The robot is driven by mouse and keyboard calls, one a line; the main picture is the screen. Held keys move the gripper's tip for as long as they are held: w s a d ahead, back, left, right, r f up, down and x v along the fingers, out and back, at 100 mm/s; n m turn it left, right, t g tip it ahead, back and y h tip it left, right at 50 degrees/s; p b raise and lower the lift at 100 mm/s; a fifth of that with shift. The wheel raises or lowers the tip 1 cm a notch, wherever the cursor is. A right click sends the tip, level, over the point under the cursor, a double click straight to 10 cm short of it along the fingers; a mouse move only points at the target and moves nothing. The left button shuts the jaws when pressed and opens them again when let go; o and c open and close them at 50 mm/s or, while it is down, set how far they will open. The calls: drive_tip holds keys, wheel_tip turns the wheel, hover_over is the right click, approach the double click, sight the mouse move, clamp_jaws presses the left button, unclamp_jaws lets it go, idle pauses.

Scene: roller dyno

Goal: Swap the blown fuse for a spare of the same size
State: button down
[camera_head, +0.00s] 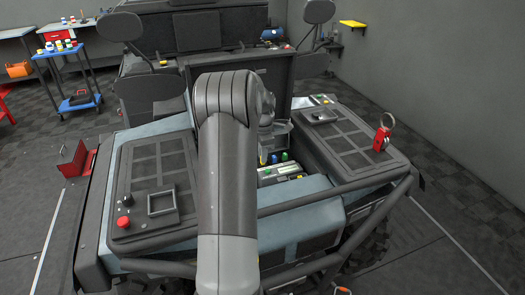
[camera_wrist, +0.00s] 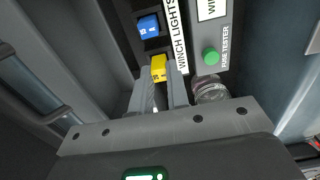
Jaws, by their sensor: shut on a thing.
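In the wrist view my gripper (camera_wrist: 159,88) is shut on a yellow fuse (camera_wrist: 158,68), which shows just beyond the fingertips. The fuse is close to the fuse panel, beside the "WINCH LIGHTS" label; I cannot tell whether it sits in a slot or is clear of it. A blue fuse (camera_wrist: 148,26) sits in a dark slot just above it in the picture. To the right is the fuse tester (camera_wrist: 225,20) with a round green part (camera_wrist: 210,56).
A clear round jar-like thing (camera_wrist: 210,90) stands close to the right of my fingers. In the head view, the open bay lies between two dark side panels (camera_head: 350,137), with a tube frame (camera_head: 340,190) in front. A blue cart (camera_head: 78,100) stands far left.

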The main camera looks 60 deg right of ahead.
drive_tip(key=shift+f, duration=0.65)
idle(0.7)
idle(0.4)
drive_tip(key=c, duration=1.3)
unclamp_jaws()
drive_tip(key=shift+r, duration=0.15)
wheel_tip(320, 180, up, 11)
drive_tip(key=shift+f, duration=0.15)
